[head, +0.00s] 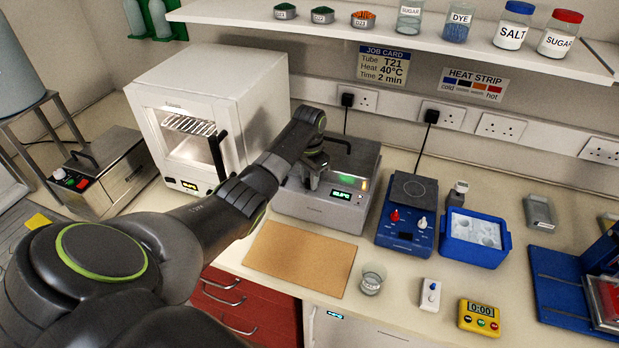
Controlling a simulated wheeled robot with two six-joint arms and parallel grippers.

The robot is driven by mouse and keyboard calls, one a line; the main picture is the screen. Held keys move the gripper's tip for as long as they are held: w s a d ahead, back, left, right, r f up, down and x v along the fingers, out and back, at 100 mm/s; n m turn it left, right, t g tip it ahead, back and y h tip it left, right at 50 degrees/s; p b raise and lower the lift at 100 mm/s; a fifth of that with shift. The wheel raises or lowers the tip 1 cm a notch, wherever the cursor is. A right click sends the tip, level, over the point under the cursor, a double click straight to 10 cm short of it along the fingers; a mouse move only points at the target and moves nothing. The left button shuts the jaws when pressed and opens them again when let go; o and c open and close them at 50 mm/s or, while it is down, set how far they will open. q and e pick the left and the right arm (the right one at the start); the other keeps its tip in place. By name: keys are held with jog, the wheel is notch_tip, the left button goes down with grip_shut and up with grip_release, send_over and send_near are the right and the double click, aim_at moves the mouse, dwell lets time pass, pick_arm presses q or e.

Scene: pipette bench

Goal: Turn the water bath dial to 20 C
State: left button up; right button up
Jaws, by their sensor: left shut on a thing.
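The water bath (318,212) is a grey metal box with a dark handled lid and a lit green display (341,194) on its front; I cannot read the digits surely. An orange-green light glows beside the display. My left arm reaches in from the left, and my left gripper (312,178) points down at the left part of the bath's front, left of the display. It is shut on what appears to be the dial, which the gripper hides. My right gripper is out of view.
A white oven-like box (245,75) stands left of the bath. A blue hotplate (407,215) and a blue ice tub (476,237) stand to the right. A tan mat (300,258) lies bare in front, with a small beaker (372,280) beside it. A shelf (400,38) overhangs behind.

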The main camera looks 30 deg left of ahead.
pick_arm(q)
jog(key=n, duration=0.5)
jog(key=shift+n, duration=0.3)
jog(key=n, duration=1.2)
jog(key=shift+n, duration=0.3)
jog(key=n, duration=0.5)
jog(key=o, duration=1)
jog(key=shift+s+r, duration=0.1)
jog(key=shift+r, duration=0.1)
